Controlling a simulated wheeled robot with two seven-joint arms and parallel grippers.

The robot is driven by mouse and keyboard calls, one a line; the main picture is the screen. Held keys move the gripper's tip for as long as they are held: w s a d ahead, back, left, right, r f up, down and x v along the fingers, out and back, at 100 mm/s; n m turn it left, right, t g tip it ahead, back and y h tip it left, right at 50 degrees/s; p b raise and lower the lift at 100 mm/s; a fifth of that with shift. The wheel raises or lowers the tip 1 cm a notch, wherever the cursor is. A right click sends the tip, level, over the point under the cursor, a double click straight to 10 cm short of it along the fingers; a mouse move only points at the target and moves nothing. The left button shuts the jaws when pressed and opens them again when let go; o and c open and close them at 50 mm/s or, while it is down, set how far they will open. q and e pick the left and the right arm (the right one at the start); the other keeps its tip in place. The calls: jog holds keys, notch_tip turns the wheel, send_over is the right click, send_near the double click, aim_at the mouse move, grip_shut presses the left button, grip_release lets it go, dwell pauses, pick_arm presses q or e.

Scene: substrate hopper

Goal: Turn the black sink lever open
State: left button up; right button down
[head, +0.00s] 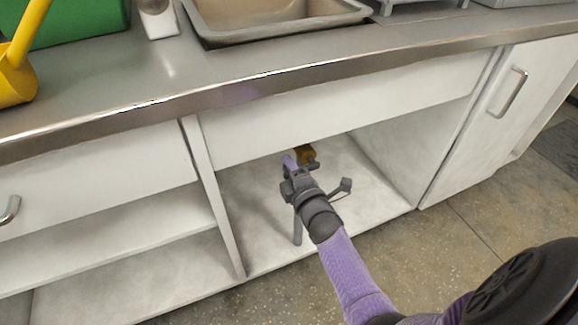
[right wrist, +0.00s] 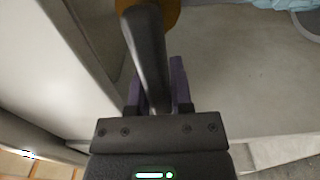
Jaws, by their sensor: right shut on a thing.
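The black sink lever (right wrist: 150,48) is a long dark bar that shows in the right wrist view, running from the top down between my purple fingers. Its far end meets a round brass-orange part (right wrist: 172,14). My right gripper (right wrist: 157,82) is shut on the lever. In the head view the right gripper (head: 295,161) reaches into the open cabinet under the sink, and an orange-brown part (head: 305,151) shows just beyond it. There the gripper hides most of the lever. My left gripper is not in view.
The cabinet floor (head: 355,180) around the gripper is bare. A counter (head: 240,80) with a metal edge and a sink (head: 270,20) overhang it. A white divider (head: 213,195) stands left, and a white door with a handle (head: 507,93) right. A yellow object (head: 18,75) is on the counter.

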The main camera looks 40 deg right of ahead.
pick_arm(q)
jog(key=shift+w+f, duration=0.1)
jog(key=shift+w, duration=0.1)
pick_arm(e)
jog(key=shift+f, duration=0.1)
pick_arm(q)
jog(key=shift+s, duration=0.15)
pick_arm(e)
jog(key=c, duration=0.6)
grip_release()
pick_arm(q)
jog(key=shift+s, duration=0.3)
pick_arm(e)
jog(key=shift+o, duration=0.4)
pick_arm(q)
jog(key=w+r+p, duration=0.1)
jog(key=p, duration=0.1)
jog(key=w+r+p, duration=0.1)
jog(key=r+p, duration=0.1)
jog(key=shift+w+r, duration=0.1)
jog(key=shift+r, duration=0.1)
pick_arm(e)
jog(key=v, duration=1)
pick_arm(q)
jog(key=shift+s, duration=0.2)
pick_arm(e)
jog(key=shift+w, duration=0.1)
